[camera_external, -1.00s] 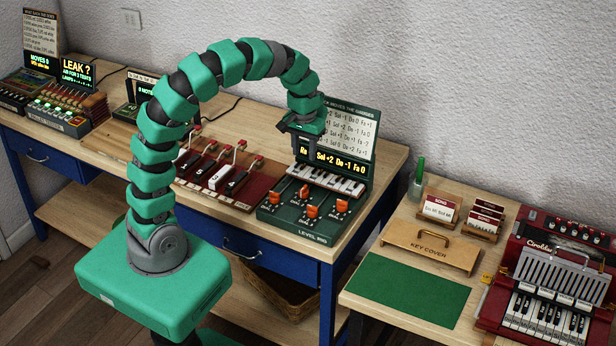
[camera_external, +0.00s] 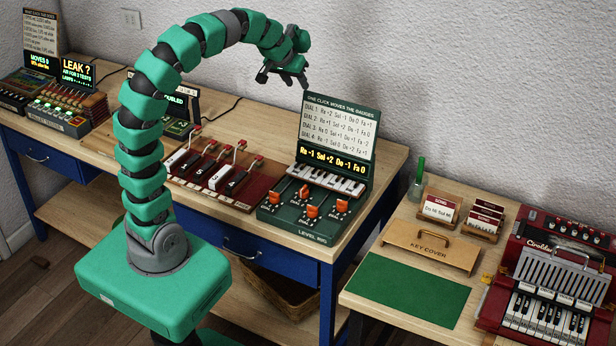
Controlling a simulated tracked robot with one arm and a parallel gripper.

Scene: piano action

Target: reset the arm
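My gripper (camera_external: 283,80) is in the air above the back of the long wooden bench, left of and higher than the top of the level rig's sign. The jaws look spread with nothing between them. My green arm rises from its green base and bends over to the right at the top. The level rig (camera_external: 281,217) is a green box with orange dials, a small keyboard and an upright panel (camera_external: 340,125). My gripper touches nothing.
A red board (camera_external: 216,173) with levers and key blocks lies left of the rig. More panels, one reading "LEAK ?" (camera_external: 78,72), stand at the far left. On the right table are a key cover (camera_external: 430,249), a green mat (camera_external: 408,288), card holders (camera_external: 483,220) and a red accordion (camera_external: 560,270).

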